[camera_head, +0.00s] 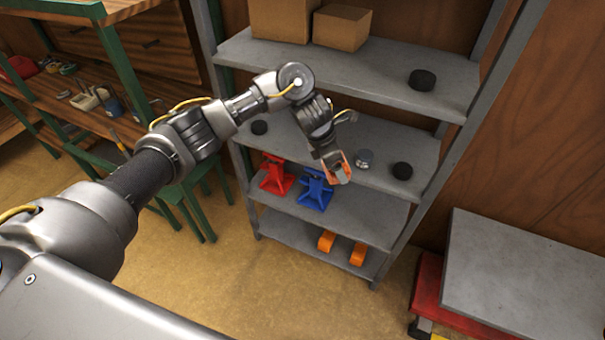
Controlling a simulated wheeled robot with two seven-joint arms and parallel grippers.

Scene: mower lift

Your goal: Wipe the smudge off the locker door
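No locker door, smudge or wiping cloth shows in the head view. My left arm comes in from the left and reaches over to the grey shelf unit (385,212). My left gripper (338,168), with orange-edged fingers, points down in front of the middle shelves, above and beside a blue jack stand (315,190). Whether its fingers are apart or hold anything is too small to tell. My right gripper is out of view.
The shelves hold cardboard boxes (342,27), black round pucks (422,80), a small metal cup (364,158), a red jack stand (276,176) and orange blocks (357,254). A wooden workbench (60,95) stands left. A grey-topped red cart (520,275) stands right. Floor in front is clear.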

